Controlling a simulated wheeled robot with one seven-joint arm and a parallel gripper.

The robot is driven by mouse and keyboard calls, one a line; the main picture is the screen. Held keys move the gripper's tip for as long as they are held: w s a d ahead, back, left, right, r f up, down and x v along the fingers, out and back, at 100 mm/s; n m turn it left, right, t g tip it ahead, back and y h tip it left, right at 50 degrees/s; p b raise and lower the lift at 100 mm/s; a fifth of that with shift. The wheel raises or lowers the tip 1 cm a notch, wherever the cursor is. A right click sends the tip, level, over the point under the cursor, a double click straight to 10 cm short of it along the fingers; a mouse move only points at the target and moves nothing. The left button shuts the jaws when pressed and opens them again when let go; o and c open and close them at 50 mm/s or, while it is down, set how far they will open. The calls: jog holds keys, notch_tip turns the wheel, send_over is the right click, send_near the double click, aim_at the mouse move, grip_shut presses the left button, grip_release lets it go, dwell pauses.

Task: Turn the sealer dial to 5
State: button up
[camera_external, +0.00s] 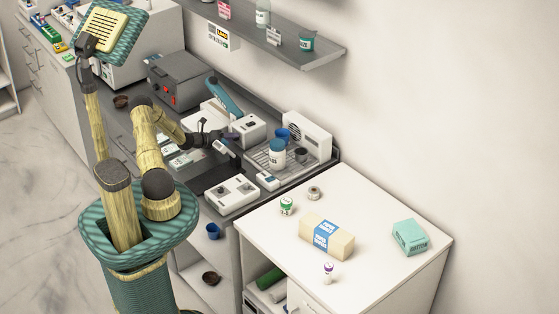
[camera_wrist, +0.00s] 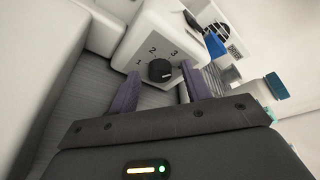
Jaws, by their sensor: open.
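The sealer is a white box (camera_wrist: 160,32) in the wrist view, with a round black dial (camera_wrist: 160,70) on its face. The numbers 1, 2 and 3 show around the dial; any higher numbers are hidden or not readable. A small pale mark shows on the dial, but I cannot tell its setting. My gripper (camera_wrist: 161,77) is open, with one purple finger on each side of the dial; I cannot tell whether they touch it. In the external view, my gripper (camera_external: 229,143) is at the left of the white sealer box (camera_external: 249,128), whose dial is hidden there.
A blue lever arm (camera_external: 225,97) stands behind my gripper. A white device (camera_external: 232,191) lies in front, and a grey box (camera_external: 178,80) stands behind. A shelf (camera_external: 290,45) hangs above.

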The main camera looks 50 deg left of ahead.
jog(key=c, duration=1)
